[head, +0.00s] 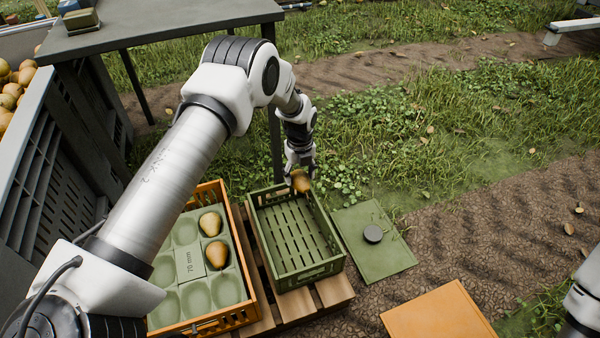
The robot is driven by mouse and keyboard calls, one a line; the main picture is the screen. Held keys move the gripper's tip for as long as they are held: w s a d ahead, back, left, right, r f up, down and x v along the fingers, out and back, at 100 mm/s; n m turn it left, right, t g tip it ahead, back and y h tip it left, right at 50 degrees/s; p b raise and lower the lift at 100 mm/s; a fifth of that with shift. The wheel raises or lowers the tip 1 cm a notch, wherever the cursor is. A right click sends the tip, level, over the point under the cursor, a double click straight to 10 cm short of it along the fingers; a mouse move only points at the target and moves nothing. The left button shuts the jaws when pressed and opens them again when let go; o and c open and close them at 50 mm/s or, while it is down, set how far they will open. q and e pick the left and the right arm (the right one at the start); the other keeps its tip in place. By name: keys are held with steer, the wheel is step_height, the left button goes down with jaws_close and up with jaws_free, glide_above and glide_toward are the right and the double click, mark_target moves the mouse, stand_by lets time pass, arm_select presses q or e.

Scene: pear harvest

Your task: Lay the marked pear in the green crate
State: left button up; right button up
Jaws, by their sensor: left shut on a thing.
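My left gripper (300,168) is shut on a brownish-yellow pear (301,181). It holds the pear over the far end of the green crate (312,272), near its far right corner. The crate is slatted and its visible floor is empty. No mark on the held pear can be made out at this size. Two more pears, an upper one (210,223) and a lower one (217,254), lie in cups of a green tray (190,266) labelled "70 mm" inside an orange crate (243,316). My right gripper is not in view.
Both crates stand on a wooden pallet (334,290). A green board (385,255) with a dark round knob (373,233) and an orange board (438,315) lie on the ground at right. A grey table (170,22) stands behind; a large bin (45,150) of pears is at left.

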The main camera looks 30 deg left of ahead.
mark_target(300, 190)
arm_select(q)
steer(key=shift+f+b, duration=1.9)
steer(key=shift+f, duration=1.45)
steer(key=shift+s+f, duration=0.1)
steer(key=shift+s, duration=0.05)
steer(key=o, duration=1.3)
steer(key=shift+f, duration=0.15)
